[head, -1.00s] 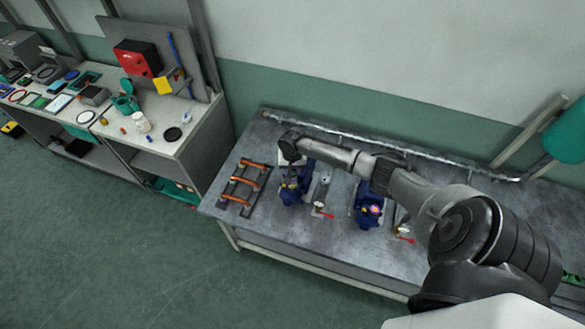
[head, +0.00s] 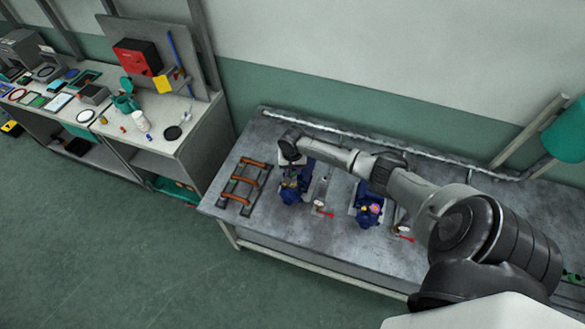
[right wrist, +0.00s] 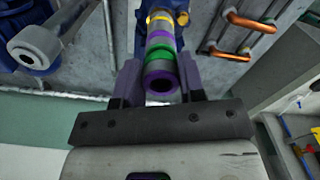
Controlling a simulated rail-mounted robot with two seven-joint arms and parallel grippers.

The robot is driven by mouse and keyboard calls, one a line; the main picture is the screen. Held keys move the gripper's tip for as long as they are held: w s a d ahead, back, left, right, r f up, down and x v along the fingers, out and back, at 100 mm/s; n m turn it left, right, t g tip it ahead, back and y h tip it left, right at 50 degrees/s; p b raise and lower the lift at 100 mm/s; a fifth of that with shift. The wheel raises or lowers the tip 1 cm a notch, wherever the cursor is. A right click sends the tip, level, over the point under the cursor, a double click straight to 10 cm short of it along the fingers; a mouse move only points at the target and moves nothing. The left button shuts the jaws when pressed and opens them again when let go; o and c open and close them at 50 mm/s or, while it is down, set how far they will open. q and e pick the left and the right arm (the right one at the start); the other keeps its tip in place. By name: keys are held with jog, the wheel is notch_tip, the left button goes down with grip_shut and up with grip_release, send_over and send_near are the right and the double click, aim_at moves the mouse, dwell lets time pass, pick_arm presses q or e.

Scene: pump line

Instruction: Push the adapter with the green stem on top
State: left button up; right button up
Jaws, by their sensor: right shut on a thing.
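In the right wrist view, my right gripper (right wrist: 160,82) is shut on a grey tubular adapter (right wrist: 160,70). The adapter has a purple ring at its near end and a green ring (right wrist: 160,55) just beyond. It is in line with a stub carrying purple and yellow bands (right wrist: 160,20) on a blue pump body; I cannot tell how far it is seated. In the head view, my right gripper (head: 290,179) is over the left blue pump (head: 292,196), and the arm hides much of the pump's top. My left gripper is not in view.
A rack with copper-coloured bars (head: 240,187) lies left of the pump. A second blue pump (head: 368,212) and red-handled valves (head: 321,209) stand to the right. A pipe runs along the bench's back edge. The bench front (head: 285,235) is clear.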

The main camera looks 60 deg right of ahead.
jog(key=shift+f, duration=0.4)
dwell(0.7)
jog(key=o, duration=1)
jog(key=shift+r, duration=0.15)
notch_tip(320, 180, up, 2)
jog(key=p, duration=0.3)
jog(key=shift+r, duration=0.15)
notch_tip(320, 180, up, 4)
jog(key=p, duration=0.3)
jog(key=shift+f+p, duration=0.25)
jog(key=shift+p, duration=0.15)
jog(key=shift+r, duration=0.25)
notch_tip(320, 180, up, 13)
jog(key=shift+r+b, duration=0.1)
jog(key=shift+b, duration=0.75)
